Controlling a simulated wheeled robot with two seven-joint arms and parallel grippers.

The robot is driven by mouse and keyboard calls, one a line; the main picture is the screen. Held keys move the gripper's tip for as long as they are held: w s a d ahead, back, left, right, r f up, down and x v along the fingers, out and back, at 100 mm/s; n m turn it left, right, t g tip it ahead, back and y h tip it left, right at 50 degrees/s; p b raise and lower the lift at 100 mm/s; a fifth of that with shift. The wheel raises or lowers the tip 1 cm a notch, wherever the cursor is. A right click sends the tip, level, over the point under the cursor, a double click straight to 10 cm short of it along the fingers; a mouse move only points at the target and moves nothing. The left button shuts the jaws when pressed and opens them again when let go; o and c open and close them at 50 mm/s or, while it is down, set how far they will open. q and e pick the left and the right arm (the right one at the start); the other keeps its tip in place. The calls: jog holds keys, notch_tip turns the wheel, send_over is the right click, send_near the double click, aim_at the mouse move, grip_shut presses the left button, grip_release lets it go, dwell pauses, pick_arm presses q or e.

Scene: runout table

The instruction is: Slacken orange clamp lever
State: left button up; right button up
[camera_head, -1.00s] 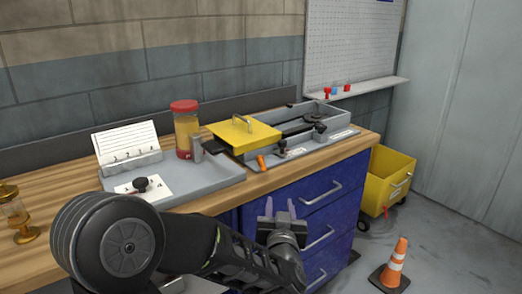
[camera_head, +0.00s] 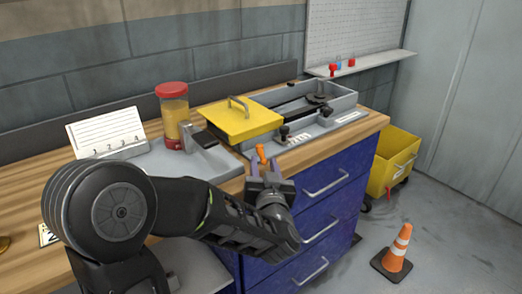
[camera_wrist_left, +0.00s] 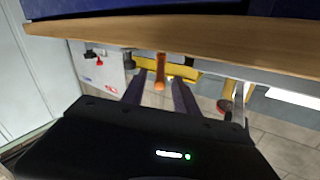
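The orange clamp lever (camera_head: 261,153) stands at the front edge of the grey fixture, just below the yellow lid (camera_head: 240,120). My left gripper (camera_head: 265,168) is open right in front of the lever, at the table's front edge. In the left wrist view the lever (camera_wrist_left: 160,72) shows between the two spread fingers (camera_wrist_left: 158,95), and I see no contact with it. My right gripper is not in view.
The grey fixture (camera_head: 345,103) with black knobs sits on the wooden table (camera_head: 372,122). A red-capped jar (camera_head: 173,110) and a card stand (camera_head: 106,133) are to the left. A yellow bin (camera_head: 392,165) and a traffic cone (camera_head: 396,250) stand on the floor at right.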

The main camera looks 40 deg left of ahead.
aim_at(261, 147)
pick_arm(q)
jog(key=x, duration=0.7)
jog(key=shift+w, duration=0.1)
grip_shut()
dwell(1.3)
